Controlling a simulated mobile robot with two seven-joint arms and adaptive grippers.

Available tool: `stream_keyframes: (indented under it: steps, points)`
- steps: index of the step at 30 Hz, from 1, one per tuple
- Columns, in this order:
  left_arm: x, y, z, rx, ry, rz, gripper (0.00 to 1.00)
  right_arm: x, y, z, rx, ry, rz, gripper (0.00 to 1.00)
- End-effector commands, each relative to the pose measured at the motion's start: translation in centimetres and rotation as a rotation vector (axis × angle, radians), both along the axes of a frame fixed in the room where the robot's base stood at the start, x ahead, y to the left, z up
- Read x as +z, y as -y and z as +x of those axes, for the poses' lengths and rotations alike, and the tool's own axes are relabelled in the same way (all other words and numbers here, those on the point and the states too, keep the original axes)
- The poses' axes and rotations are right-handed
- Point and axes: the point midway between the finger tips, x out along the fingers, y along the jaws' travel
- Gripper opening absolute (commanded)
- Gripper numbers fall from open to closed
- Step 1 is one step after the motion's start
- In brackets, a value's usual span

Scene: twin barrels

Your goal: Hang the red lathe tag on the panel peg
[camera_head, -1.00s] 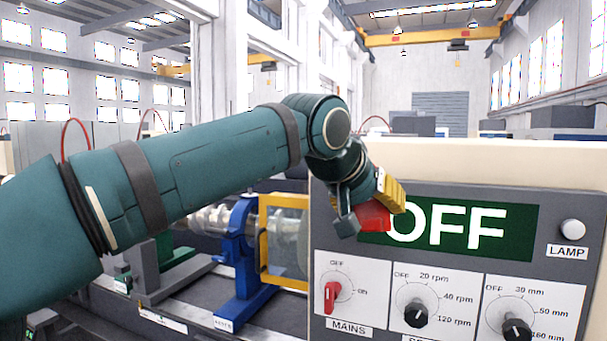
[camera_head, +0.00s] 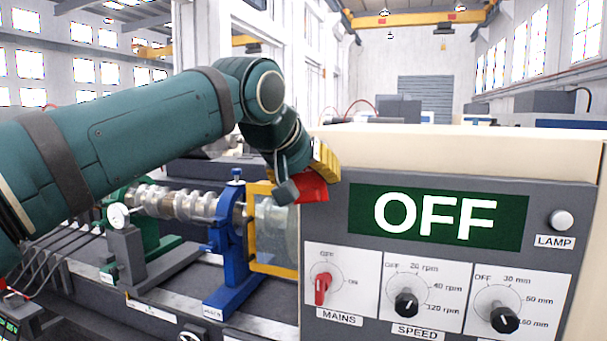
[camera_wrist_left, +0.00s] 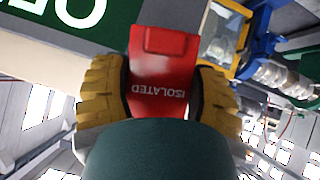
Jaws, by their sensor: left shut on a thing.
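The red tag (camera_head: 312,190) is in my left gripper (camera_head: 308,176), in front of the upper left corner of the grey control panel (camera_head: 335,225). In the left wrist view the tag (camera_wrist_left: 163,70) reads "ISOLATED" and sits between the two yellow fingers of my left gripper (camera_wrist_left: 160,92), which are shut on it. I cannot make out a peg on the panel in either view. I cannot tell the gap between tag and panel. My right gripper is not in view.
The panel carries a green OFF display (camera_head: 438,216), a lamp button (camera_head: 562,220), a red mains switch (camera_head: 322,288) and black knobs. Left of it stands the lathe, with a blue stand (camera_head: 232,250), a yellow-framed guard (camera_head: 272,262) and a metal shaft (camera_head: 175,204).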

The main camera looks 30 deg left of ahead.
Motion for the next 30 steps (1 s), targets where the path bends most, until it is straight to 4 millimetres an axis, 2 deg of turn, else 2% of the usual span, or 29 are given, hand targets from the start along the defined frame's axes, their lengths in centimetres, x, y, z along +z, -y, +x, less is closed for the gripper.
stream_keyframes:
  steps: [30]
  points:
    - [-0.4,-1.3,5.4,0.000,0.000,-0.001,0.31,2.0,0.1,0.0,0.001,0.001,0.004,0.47]
